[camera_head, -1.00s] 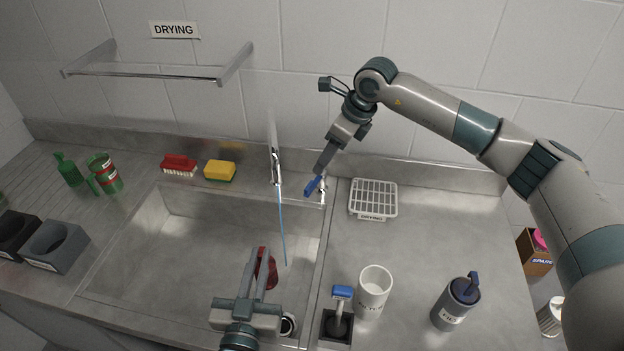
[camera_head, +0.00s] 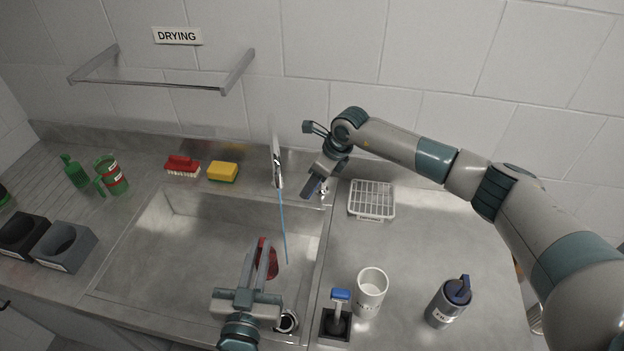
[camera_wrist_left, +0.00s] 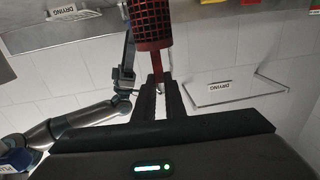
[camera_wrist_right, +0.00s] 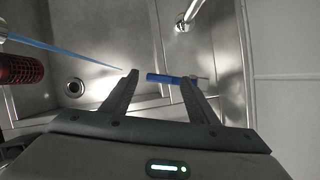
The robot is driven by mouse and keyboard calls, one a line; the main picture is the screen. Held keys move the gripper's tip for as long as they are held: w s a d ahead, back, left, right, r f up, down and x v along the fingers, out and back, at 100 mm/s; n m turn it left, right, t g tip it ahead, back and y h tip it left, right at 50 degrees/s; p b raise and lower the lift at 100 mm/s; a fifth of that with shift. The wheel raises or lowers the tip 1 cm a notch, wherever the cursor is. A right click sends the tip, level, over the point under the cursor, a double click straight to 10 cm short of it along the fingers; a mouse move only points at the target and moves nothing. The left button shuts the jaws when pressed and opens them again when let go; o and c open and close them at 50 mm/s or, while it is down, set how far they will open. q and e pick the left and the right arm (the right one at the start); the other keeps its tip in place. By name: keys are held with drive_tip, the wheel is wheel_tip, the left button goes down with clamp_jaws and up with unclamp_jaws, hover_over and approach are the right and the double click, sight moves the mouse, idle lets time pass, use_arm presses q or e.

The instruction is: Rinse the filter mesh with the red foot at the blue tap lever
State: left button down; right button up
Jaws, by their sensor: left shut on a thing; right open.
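My left gripper (camera_head: 260,262) is shut on the red filter mesh (camera_head: 269,256) and holds it over the sink, close to the water stream. A thin blue stream (camera_head: 283,232) runs down from the tap (camera_head: 277,170). My right gripper (camera_head: 312,187) is open at the tap's right. In the right wrist view the blue tap lever (camera_wrist_right: 168,79) lies between its fingertips (camera_wrist_right: 158,80); the gripper mostly hides it in the head view.
A red brush (camera_head: 182,166) and yellow sponge (camera_head: 223,171) lie behind the sink (camera_head: 170,240). Green items (camera_head: 112,176) and dark holders (camera_head: 65,246) stand left. A white rack (camera_head: 371,200), white cup (camera_head: 371,290), blue-topped tool (camera_head: 339,308) and grey bottle (camera_head: 447,303) stand right.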

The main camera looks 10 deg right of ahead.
use_arm(q)
drive_tip(key=shift+r, duration=0.3)
use_arm(e)
drive_tip(key=shift+w+a+f, duration=0.15)
drive_tip(key=shift+a+f, duration=0.05)
drive_tip(key=shift+f, duration=0.45)
drive_tip(key=shift+c, duration=0.6)
